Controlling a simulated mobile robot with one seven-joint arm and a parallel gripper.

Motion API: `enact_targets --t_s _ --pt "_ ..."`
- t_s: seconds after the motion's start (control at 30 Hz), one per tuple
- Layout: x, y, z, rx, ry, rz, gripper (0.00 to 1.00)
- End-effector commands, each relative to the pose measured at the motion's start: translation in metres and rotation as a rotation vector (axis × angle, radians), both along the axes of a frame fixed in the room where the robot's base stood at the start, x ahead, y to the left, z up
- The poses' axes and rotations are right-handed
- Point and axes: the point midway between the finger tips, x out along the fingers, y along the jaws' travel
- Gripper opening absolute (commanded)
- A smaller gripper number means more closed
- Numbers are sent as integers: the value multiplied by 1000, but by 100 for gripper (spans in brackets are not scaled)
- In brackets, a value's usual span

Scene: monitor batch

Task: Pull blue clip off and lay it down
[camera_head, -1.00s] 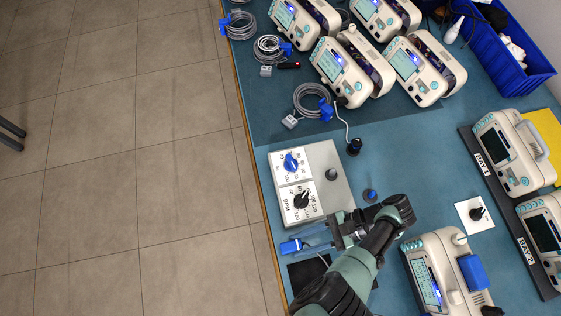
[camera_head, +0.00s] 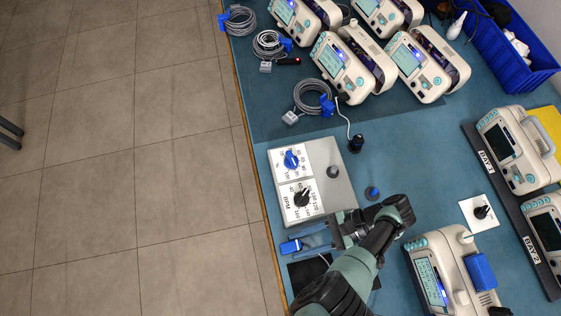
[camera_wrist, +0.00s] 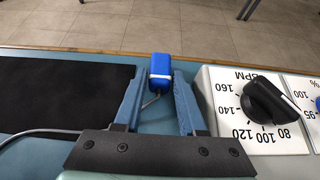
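The blue clip (camera_wrist: 161,65), with a white band across it, sits between my fingertips in the wrist view. It also shows in the head view (camera_head: 291,246), by the table's left edge. My gripper (camera_wrist: 161,79) has two blue fingers that appear to touch the clip on both sides, so it looks shut on it. A thin grey cable runs from the clip back between the fingers. The clip's underside is hidden, so I cannot tell whether it touches the table.
The grey tester box (camera_head: 327,180) with BPM dial stands beside my gripper. A black mat (camera_head: 308,272) lies on its other side. A short blue-based peg (camera_head: 372,193) and a white monitor (camera_head: 450,272) are to the right. Coiled cables (camera_head: 313,97) and more monitors are further back.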

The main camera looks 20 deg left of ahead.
Motion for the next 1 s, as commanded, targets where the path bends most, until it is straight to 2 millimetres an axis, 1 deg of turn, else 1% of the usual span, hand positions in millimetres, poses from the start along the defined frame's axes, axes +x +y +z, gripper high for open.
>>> enact_targets --t_s 0.03,0.1,0.13,0.43,0.57,1.0 --pt "0 0 0 0 0 0 51" --pt "0 0 0 0 0 0 63" --pt "0 0 0 0 0 0 68" --pt "1 -1 0 0 0 0 68" --pt "6 -7 5 -1 -1 -1 68" --pt "45 -62 41 0 -1 -2 68"
